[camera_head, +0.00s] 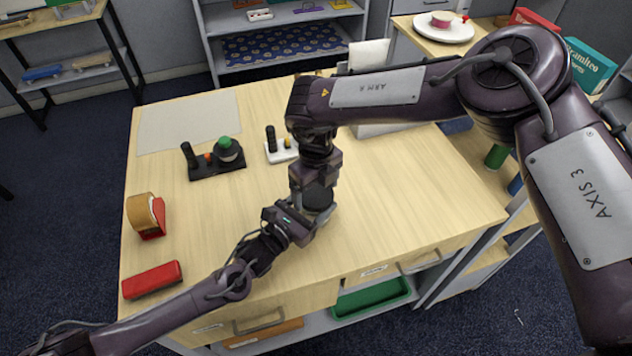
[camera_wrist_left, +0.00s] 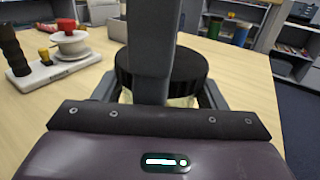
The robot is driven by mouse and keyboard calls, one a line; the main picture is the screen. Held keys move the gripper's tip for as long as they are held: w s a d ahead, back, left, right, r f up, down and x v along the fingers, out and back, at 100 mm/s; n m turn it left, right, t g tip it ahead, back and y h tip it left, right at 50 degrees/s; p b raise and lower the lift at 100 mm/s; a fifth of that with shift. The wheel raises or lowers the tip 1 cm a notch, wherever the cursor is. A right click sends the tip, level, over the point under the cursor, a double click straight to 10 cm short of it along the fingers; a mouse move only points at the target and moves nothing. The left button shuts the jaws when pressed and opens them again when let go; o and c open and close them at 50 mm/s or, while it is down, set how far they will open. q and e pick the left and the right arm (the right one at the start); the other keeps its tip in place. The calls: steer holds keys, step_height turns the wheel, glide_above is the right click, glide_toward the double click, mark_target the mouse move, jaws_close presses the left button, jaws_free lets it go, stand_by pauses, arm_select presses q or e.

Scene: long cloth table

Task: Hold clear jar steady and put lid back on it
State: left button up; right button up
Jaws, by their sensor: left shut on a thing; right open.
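The clear jar (camera_wrist_left: 184,101) stands on the table, mostly hidden; a pale strip of it shows under the black lid (camera_wrist_left: 190,66) in the left wrist view. The lid (camera_head: 318,197) is level and sits at the jar's top; I cannot tell whether it is fully seated. My left gripper (camera_head: 312,217) is shut on the jar from the front left, with a finger on each side. My right gripper (camera_head: 315,183) points down from above, open, with its fingers around the lid. One of its fingers (camera_wrist_left: 152,55) crosses in front of the lid in the left wrist view.
A black stand with a green-topped part (camera_head: 218,160) and a white stand (camera_head: 281,149) are behind to the left. A tape dispenser (camera_head: 147,215) and red case (camera_head: 152,280) lie along the left edge. The table (camera_head: 420,200) is clear to the right.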

steer(key=c, duration=0.8)
steer(key=m, duration=0.3)
steer(key=o, duration=1.1)
steer(key=shift+r, duration=2.25)
step_height(320, 180, up, 12)
steer(key=shift+w, duration=0.1)
